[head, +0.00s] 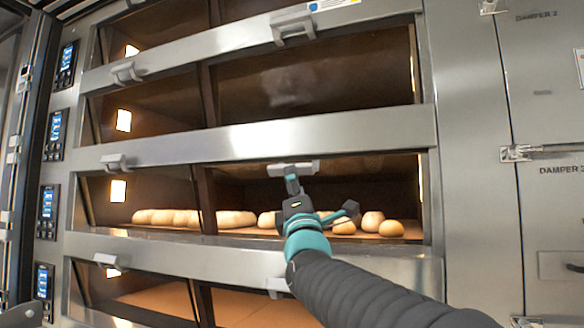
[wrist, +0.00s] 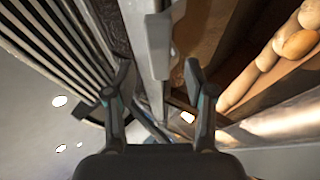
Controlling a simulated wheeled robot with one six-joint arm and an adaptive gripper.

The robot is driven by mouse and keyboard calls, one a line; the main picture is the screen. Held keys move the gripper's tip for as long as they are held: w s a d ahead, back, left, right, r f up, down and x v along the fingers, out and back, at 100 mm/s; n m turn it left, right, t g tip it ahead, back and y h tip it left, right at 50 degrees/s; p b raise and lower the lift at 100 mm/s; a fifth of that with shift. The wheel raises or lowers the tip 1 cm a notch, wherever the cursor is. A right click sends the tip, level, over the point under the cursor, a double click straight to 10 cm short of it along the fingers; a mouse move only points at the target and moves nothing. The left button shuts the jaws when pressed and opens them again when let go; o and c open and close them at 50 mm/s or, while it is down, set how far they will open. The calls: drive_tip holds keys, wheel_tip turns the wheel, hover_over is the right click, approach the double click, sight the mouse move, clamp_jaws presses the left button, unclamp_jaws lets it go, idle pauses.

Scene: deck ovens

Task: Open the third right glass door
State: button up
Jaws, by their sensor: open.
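The deck oven has stacked glass doors in left and right columns. The right glass door (head: 235,190) at the lit deck with bread, third from the top in the head view, has a pale bar handle (head: 293,168) below the steel rail; no gap at its edge is clear to me. My gripper (head: 318,195) is open and empty, just in front of this door and slightly below the handle. In the wrist view, a pale handle bar (wrist: 158,45) lies ahead between my two spread fingers (wrist: 157,85). Whether they touch it is not clear.
Several bread rolls (head: 372,222) lie behind the glass; some also show in the wrist view (wrist: 298,43). Another right handle (head: 293,27) is above, and one (head: 278,287) below. Control panels (head: 47,212) line the left side. Steel damper doors (head: 553,225) stand at the right.

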drive_tip(key=shift+p+x, duration=0.55)
drive_tip(key=shift+x, duration=2.25)
drive_tip(key=shift+f, duration=0.1)
clamp_jaws()
